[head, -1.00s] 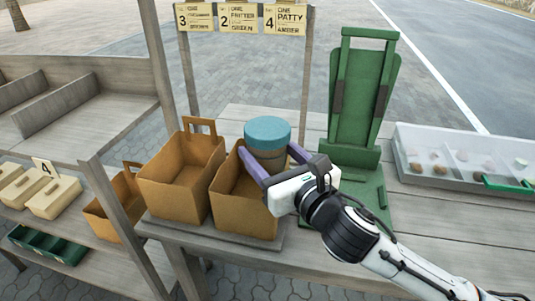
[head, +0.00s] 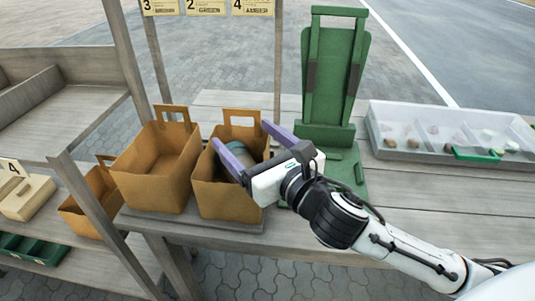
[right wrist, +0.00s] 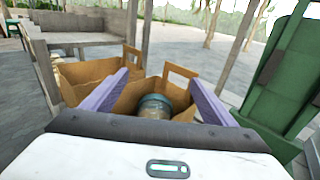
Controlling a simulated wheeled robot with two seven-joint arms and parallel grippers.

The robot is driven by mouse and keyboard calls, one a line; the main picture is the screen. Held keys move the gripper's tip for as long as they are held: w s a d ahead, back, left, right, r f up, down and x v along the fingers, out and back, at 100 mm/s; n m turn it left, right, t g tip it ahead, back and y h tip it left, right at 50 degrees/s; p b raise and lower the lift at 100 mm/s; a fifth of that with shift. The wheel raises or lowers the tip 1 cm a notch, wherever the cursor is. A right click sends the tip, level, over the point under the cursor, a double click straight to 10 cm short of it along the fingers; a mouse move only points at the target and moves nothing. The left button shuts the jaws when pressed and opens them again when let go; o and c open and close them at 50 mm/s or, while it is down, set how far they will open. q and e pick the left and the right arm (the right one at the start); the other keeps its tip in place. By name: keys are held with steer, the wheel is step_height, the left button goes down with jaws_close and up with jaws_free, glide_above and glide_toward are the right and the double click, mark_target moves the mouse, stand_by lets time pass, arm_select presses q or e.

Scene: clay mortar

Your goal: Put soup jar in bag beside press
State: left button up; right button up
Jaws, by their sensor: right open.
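The soup jar (head: 239,156), with a teal lid and a brownish body, sits inside the bag (head: 227,204) beside the green press (head: 332,82). In the right wrist view the jar (right wrist: 155,106) shows between the purple fingers, down inside the bag, and looks tilted. My right gripper (head: 246,142) is open above the bag, its fingers spread at either side of the opening and apart from the jar. The jar's lower part is hidden by the bag wall and the gripper. My left gripper is not in view.
A second open brown bag (head: 158,170) stands left of it. A clear compartment tray (head: 395,163) with small pieces lies right of the press. A wooden post (head: 106,205) and shelf with cream boxes (head: 27,198) are at the left. The front right table is bare.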

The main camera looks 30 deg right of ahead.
arm_select(q)
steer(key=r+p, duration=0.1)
steer(key=p, duration=0.1)
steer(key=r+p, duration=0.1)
steer(key=p, duration=0.1)
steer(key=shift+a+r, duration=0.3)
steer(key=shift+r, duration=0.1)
arm_select(e)
steer(key=s+d, duration=0.1)
steer(key=s, duration=0.8)
steer(key=shift+s+d+r, duration=0.15)
steer(key=shift+s+r, duration=0.1)
steer(key=shift+s, duration=0.05)
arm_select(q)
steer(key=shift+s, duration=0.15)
arm_select(e)
steer(key=shift+s, duration=0.1)
